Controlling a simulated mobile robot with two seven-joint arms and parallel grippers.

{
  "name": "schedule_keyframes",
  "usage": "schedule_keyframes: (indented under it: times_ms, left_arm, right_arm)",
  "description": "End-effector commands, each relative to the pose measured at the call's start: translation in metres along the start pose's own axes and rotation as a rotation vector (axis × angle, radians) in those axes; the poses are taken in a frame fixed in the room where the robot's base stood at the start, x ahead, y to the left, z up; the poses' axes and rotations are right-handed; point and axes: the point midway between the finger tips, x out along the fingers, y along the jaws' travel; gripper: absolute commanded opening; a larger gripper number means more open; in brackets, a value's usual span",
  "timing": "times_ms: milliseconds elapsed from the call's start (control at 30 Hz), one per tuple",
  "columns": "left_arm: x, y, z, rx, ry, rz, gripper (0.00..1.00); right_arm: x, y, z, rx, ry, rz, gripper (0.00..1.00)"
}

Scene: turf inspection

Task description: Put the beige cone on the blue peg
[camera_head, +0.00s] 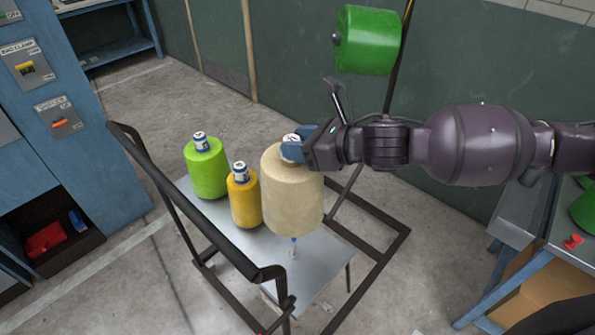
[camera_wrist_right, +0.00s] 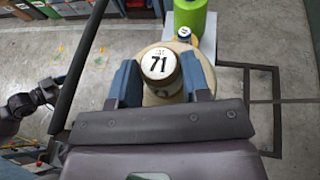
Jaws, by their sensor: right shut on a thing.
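The beige cone (camera_head: 291,195) is upright over the front right part of a cart's grey plate. My right gripper (camera_head: 298,147) is shut on its tube top from the right. In the right wrist view the fingers (camera_wrist_right: 160,82) clasp the tube, marked 71, with the beige cone (camera_wrist_right: 152,99) below. The blue peg (camera_head: 294,244) shows under the cone, its lower part standing on the plate. Its upper end is hidden behind or inside the cone; I cannot tell which. The cone's bottom is above the plate. My left gripper is not seen.
On the cart's plate (camera_head: 325,265), a lime green cone (camera_head: 206,170) and a yellow cone (camera_head: 244,205) stand left of the beige one. The dark cart handle (camera_head: 190,205) runs along the left. A green cone (camera_head: 368,40) hangs behind my right arm. A blue table (camera_head: 540,262) is at right.

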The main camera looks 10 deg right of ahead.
Motion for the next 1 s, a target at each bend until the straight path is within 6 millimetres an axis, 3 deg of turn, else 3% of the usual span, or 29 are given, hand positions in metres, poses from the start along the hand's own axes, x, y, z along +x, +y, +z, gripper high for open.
schedule_keyframes:
  times_ms: [700, 1000]
  left_arm:
    - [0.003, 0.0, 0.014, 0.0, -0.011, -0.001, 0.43]
    - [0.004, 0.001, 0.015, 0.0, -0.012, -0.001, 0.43]
  right_arm:
    - [0.042, 0.001, -0.113, 0.003, -0.005, 0.001, 0.0]
    - [0.051, 0.0, -0.136, -0.001, -0.008, 0.001, 0.0]
